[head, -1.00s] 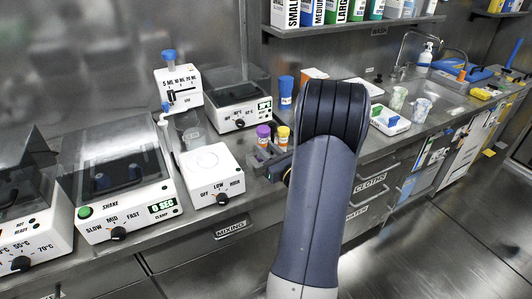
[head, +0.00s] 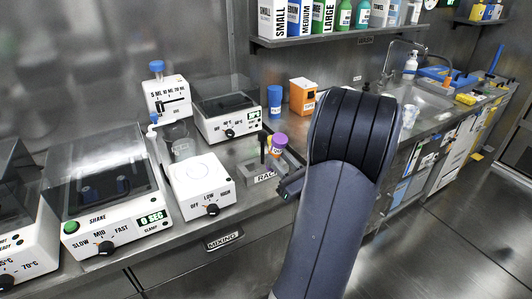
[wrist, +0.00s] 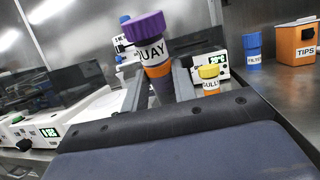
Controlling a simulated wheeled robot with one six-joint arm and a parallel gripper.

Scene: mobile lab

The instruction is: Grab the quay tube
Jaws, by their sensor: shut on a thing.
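The quay tube (wrist: 155,62) has a purple cap, an orange body and a white label reading "QUAY". In the wrist view it stands between the two fingers of my gripper (wrist: 160,88), which is shut on it. In the head view the quay tube (head: 278,145) shows tilted above the rack (head: 263,177), with my gripper (head: 287,178) partly hidden by my arm. A yellow-capped tube (wrist: 210,77), its label seeming to read "SULU", is behind and right of the fingers in the wrist view.
The white mixer (head: 200,185) stands left of the rack. A blue container (head: 274,100) and an orange tips box (head: 303,95) stand behind it. A shelf (head: 340,36) with bottles hangs above. The sink is at the right.

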